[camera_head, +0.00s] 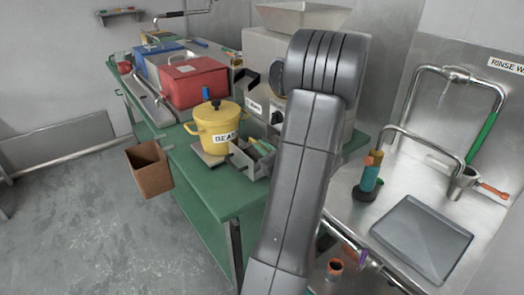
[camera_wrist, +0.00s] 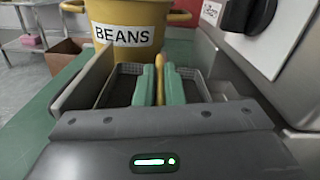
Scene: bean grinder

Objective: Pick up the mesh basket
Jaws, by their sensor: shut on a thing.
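The mesh basket (camera_wrist: 122,70) is a low, dark wire tray with a grey rim, in the middle of the wrist view. In the head view, my gripper (camera_head: 251,153) is at the green bench, right of the yellow pot, partly hidden by my arm. Whether the basket's underside touches the bench is hidden.
The yellow pot labelled BEANS (camera_head: 216,128) stands just beyond the basket. The grinder (camera_head: 262,60) is close on the right. A red box (camera_head: 195,82) is farther back. A brown bin (camera_head: 148,168) stands beside the green bench (camera_head: 215,195). A sink counter (camera_head: 360,222) is at right.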

